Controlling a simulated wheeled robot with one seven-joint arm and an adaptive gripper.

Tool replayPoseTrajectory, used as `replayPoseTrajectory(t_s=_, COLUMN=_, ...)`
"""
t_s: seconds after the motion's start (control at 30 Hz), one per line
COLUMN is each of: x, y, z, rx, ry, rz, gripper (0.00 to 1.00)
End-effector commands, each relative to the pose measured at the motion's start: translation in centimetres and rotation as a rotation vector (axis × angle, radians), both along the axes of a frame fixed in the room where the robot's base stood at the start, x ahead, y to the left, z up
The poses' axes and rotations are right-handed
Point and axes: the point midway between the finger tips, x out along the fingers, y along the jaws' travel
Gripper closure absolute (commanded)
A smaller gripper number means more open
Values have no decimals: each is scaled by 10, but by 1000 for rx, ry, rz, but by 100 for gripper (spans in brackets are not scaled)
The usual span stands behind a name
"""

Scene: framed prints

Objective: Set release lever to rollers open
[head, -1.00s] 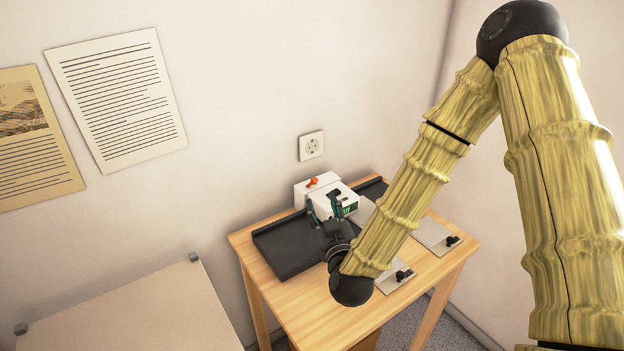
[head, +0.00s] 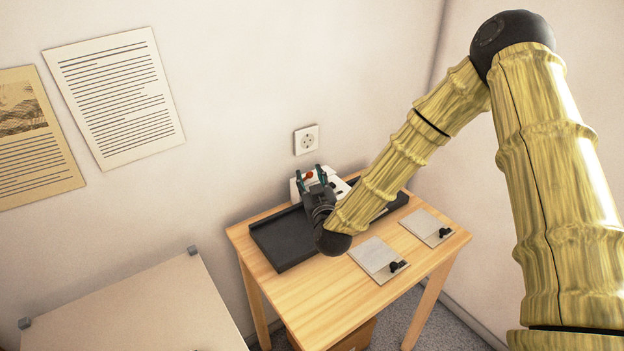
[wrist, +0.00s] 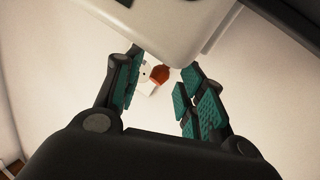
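A white machine (head: 338,187) with dark trays stands at the back of the wooden table, against the wall. Its orange-red release lever (head: 309,175) shows between my gripper's fingers in the head view. In the wrist view the lever (wrist: 160,75) also lies between the fingertips, with the white housing (wrist: 170,25) close above it. My gripper (head: 311,177) is open, its teal pads (wrist: 158,90) apart on either side of the lever. I cannot tell whether a pad touches the lever. The lever's exact setting and any markings are not readable.
The black tray (head: 281,239) extends left of the machine. Two grey plates with black knobs, a nearer one (head: 371,256) and a farther one (head: 421,224), lie on the wooden table (head: 312,298). A wall socket (head: 306,139) is above. A pale surface (head: 150,310) stands at front left.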

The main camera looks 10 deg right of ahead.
Motion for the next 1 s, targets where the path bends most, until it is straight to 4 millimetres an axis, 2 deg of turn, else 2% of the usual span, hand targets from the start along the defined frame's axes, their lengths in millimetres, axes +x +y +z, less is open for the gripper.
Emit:
replayPoseTrajectory(t_s=0.13, x=0, y=0, z=0, rx=0, ry=0, rz=0, gripper=60)
replayPoseTrajectory(t_s=0.17, x=0, y=0, z=0, rx=0, ry=0, rz=0, gripper=64)
replayPoseTrajectory(t_s=0.37, x=0, y=0, z=0, rx=0, ry=0, rz=0, gripper=100)
replayPoseTrajectory(t_s=1.0, x=-3, y=0, z=-6, rx=33, ry=-83, rz=2, gripper=100)
